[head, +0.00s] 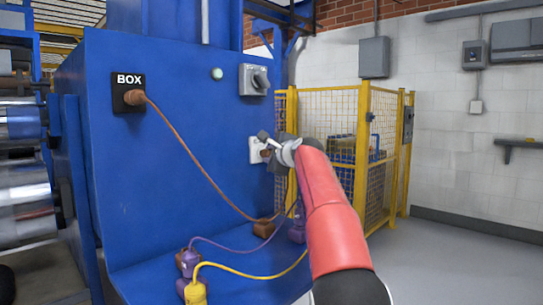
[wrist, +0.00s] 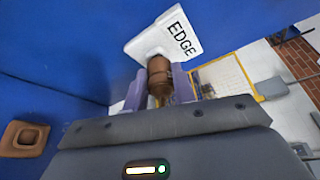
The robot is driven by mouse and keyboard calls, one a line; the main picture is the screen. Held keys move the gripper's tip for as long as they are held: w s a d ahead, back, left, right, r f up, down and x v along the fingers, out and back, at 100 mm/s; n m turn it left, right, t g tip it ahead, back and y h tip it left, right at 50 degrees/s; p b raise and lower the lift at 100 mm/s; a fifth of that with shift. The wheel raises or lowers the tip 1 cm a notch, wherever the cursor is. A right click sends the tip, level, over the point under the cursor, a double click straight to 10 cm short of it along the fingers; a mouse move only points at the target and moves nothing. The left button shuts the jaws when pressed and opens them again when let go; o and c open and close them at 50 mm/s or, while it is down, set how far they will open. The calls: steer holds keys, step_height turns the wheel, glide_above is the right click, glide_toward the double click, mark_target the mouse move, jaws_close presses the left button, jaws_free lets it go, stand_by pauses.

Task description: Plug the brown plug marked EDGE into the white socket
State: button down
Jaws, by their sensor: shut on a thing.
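The white socket (head: 256,150) is on the blue machine's front, near its right edge. In the wrist view the white plate (wrist: 150,42) carries the word EDGE in black. A brown plug (wrist: 159,72) is held between the two purple fingers of my gripper (wrist: 161,88). Its front end meets the white socket; I cannot tell how deep it sits. In the head view my gripper (head: 277,148) is right at the socket and mostly hides the brown plug (head: 266,154).
Purple (head: 187,262) and yellow (head: 195,292) connectors with cords lie in front. A grey switch (head: 254,79) is above the white socket; a yellow fence (head: 362,140) is behind.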

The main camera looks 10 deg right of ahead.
steer(key=shift+w+a, duration=0.1)
steer(key=shift+w, duration=0.05)
steer(key=c, duration=1.1)
jaws_free()
steer(key=shift+o, duration=0.2)
